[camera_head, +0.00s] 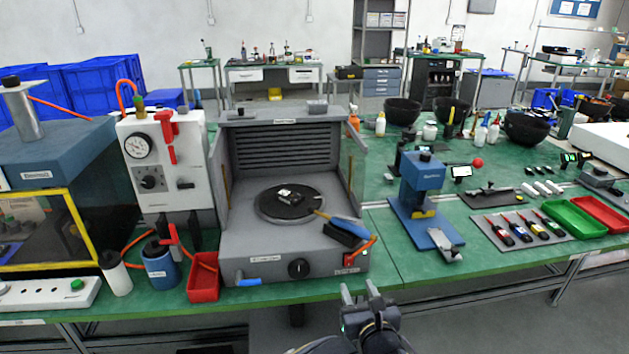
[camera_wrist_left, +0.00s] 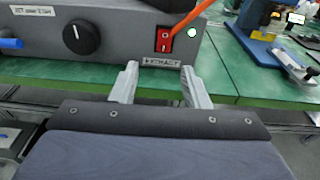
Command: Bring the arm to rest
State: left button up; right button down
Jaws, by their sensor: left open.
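My left gripper (camera_head: 360,292) is in front of the bench's front edge, at the bottom centre of the head view. Its two fingers stand apart with nothing between them. In the left wrist view the open fingers (camera_wrist_left: 158,84) point at the front of the grey extraction station (camera_wrist_left: 110,35). The red switch (camera_wrist_left: 165,40) with a lit green lamp beside it lies just beyond the fingertips, and I see no contact. In the head view this station (camera_head: 250,240) holds a dark round plate (camera_head: 290,203) with a small board on it. My right gripper does not show.
A blue press (camera_head: 422,180) stands right of the station. A red bin (camera_head: 203,277), a blue canister (camera_head: 160,265) and a gauge unit (camera_head: 165,160) stand to the left. The floor in front is free at right.

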pick_arm(q)
jog(key=s+a+r+n+g+y+p, duration=0.1)
jog(key=s+a+r+n+g, duration=0.15)
jog(key=a+n, duration=0.55)
jog(key=s+a+r+n+g+y, duration=0.15)
jog(key=a+n+g, duration=0.25)
jog(key=a, duration=0.8)
jog(key=s+a+r+n+g+y+p, duration=0.1)
jog(key=a+n+g, duration=0.4)
jog(key=a, duration=0.5)
jog(key=s+a+r+n+g+h+p, duration=0.15)
jog(key=s+a+n+h, duration=0.25)
jog(key=s+a+n, duration=0.45)
jog(key=s+d+r+n+t+h, duration=0.1)
jog(key=s+r+n+h, duration=0.1)
jog(key=s+n, duration=0.3)
jog(key=s+d+r+n+t+h, duration=0.1)
jog(key=s+d+r+n+h, duration=0.1)
jog(key=s+n, duration=0.4)
jog(key=shift+s+p, duration=0.45)
jog(key=shift+s, duration=0.7)
jog(key=shift+d+r+h, duration=0.1)
jog(key=shift+h, duration=0.15)
